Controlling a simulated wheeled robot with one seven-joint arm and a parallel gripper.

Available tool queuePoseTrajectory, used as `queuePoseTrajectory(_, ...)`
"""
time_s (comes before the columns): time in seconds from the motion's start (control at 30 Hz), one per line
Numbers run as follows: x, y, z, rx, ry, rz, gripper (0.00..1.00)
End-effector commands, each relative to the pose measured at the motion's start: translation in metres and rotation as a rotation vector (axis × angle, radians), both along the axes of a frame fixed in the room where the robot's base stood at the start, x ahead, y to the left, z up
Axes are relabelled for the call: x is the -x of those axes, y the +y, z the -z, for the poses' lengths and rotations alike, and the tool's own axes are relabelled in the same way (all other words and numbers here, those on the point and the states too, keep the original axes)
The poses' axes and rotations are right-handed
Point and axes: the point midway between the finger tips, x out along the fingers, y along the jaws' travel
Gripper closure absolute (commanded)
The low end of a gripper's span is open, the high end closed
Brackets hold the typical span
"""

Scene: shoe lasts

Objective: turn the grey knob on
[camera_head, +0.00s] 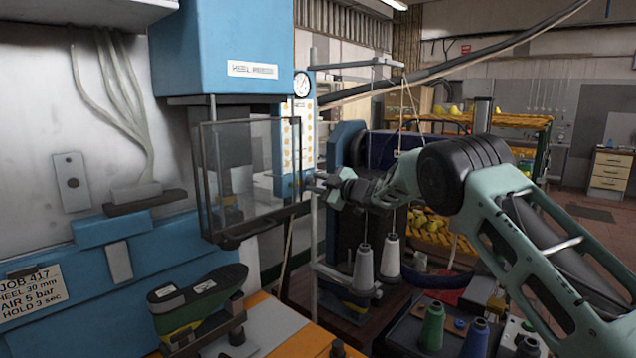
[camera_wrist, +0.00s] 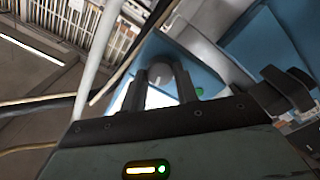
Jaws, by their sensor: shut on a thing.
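The grey knob (camera_wrist: 160,72) shows in the wrist view as a rounded grey piece between the two dark fingers of my gripper (camera_wrist: 163,88). The fingers are shut on it, one at each side. A small green spot (camera_wrist: 199,92) shows just right of the fingers on the blue machine. In the head view my gripper (camera_head: 318,183) reaches left to the edge of the blue heel press (camera_head: 222,50), just right of its clear guard (camera_head: 250,175). There the knob is too small and covered to make out, and its turn angle cannot be read.
A pressure gauge (camera_head: 302,85) sits above my gripper. A shoe on a last (camera_head: 198,300) stands below the guard. Thread cones (camera_head: 364,268) and spools (camera_head: 432,325) stand below my arm. A dark slanting pole (camera_head: 470,65) crosses behind it.

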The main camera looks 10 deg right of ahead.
Motion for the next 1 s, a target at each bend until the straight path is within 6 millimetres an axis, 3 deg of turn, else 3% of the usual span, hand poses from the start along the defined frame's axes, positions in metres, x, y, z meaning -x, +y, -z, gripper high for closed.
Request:
queuePoseTrajectory(0.4,-0.0002,-0.0018,0.0011,-0.203,0.151,0.003,0.93)
queuePoseTrajectory(1.0,-0.0001,-0.0011,0.0028,-0.255,0.190,0.002,0.93)
